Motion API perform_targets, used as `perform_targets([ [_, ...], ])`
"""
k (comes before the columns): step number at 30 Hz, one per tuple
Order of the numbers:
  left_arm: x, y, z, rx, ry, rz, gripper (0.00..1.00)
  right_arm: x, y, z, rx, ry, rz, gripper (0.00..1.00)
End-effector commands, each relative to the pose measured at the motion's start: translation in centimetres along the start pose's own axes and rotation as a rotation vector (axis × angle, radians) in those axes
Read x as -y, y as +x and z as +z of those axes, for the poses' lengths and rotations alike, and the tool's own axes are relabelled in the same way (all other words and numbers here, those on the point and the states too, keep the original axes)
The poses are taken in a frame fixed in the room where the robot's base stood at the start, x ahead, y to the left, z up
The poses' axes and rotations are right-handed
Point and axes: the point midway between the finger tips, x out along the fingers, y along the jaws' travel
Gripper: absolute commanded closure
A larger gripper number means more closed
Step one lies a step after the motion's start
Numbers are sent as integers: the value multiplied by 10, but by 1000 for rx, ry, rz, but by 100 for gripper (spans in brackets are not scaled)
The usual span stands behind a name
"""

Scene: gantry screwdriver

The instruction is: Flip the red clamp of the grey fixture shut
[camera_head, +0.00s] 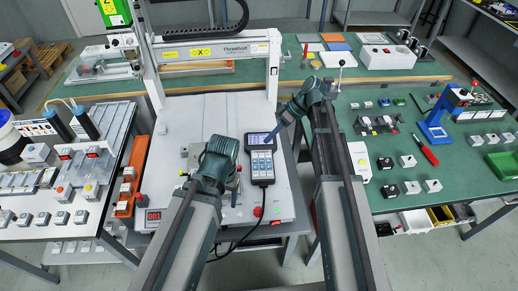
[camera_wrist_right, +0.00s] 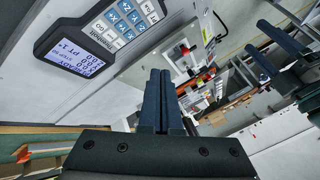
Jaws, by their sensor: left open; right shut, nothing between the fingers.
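The grey fixture (camera_head: 194,153) stands on the white machine bed, partly hidden behind my left wrist. In the right wrist view metal parts with red pieces (camera_wrist_right: 205,79) show beyond my fingers; the red clamp is probably among them, but its position is too small to tell. My left gripper (camera_wrist_right: 291,52) is open at the upper right of that view, close to these parts; its fingers are mostly hidden in the head view. My right gripper (camera_wrist_right: 160,72) is shut and empty.
A handheld pendant (camera_head: 262,167) with a lit screen lies on the bed, also large in the right wrist view (camera_wrist_right: 100,40). A white gantry (camera_head: 215,50) spans the bed's back. A red button (camera_head: 257,212) sits at the front. Green tables with parts flank the right.

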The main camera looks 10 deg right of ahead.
Motion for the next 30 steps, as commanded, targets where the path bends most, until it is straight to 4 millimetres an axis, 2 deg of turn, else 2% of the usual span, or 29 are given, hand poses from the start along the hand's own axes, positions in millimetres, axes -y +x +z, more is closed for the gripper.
perform_targets([
  [1,-1,11,-1,0,0,0,34,-2,11,2,1,-1,-1,100],
  [6,-3,35,-2,0,0,0,34,-3,41,4,0,-2,0,100],
  [17,-8,81,-5,0,1,0,34,-2,99,3,0,-1,0,100],
  [18,-7,75,-4,0,1,0,34,8,98,2,1,-2,-1,100],
  [21,-7,73,-4,0,1,0,34,21,102,2,1,-1,-1,100],
  [30,-7,73,-4,0,1,0,34,35,110,0,0,0,1,100],
])
